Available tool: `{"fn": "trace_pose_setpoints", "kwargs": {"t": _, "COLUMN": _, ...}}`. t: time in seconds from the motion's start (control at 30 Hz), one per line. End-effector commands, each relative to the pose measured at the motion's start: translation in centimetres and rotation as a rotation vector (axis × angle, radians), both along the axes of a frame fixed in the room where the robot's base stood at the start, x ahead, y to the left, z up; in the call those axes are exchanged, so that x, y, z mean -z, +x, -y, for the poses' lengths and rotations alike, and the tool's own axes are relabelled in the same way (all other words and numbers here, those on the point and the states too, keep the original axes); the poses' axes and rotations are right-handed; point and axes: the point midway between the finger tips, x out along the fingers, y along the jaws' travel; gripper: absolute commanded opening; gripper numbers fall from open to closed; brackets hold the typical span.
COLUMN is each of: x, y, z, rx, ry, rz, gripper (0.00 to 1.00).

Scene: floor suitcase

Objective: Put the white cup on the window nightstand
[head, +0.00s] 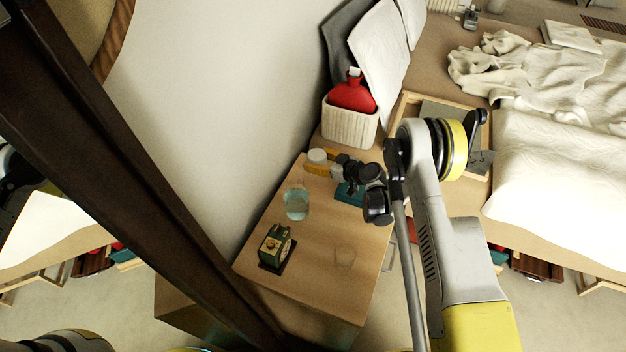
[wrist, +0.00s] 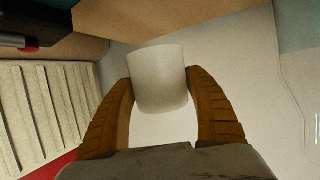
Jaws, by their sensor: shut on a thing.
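The white cup (head: 317,156) is between the orange fingers of my gripper (head: 322,165), over the far left part of a wooden nightstand (head: 310,252). The wrist view shows the cup (wrist: 158,70) gripped with one finger on each side. My gripper is shut on it. The head view does not clearly show whether the cup's base touches the nightstand top. My arm hides part of the nightstand's right side. I cannot tell from the frames whether this is the window nightstand.
A ribbed white basket (head: 350,127) with a red bottle (head: 352,95) stands just behind the cup. The front middle is bare.

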Motion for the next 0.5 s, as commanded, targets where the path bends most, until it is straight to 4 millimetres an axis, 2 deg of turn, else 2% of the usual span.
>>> {"fn": "trace_pose_setpoints", "kwargs": {"t": 0.03, "x": 0.8, "y": -0.5, "z": -0.8, "rx": -0.003, "ry": 0.000, "rz": 0.000, "gripper": 0.32}}
{"fn": "trace_pose_setpoints", "kwargs": {"t": 0.17, "x": 1.3, "y": -1.0, "z": -1.8, "rx": 0.000, "ry": 0.000, "rz": 0.000, "gripper": 0.32}}
{"fn": "trace_pose_setpoints", "kwargs": {"t": 0.27, "x": 1.8, "y": -1.1, "z": -1.9, "rx": 0.001, "ry": 0.000, "rz": 0.000, "gripper": 0.32}}
{"fn": "trace_pose_setpoints", "kwargs": {"t": 0.5, "x": 5.4, "y": -1.1, "z": -1.9, "rx": 0.001, "ry": 0.000, "rz": 0.000, "gripper": 0.32}}
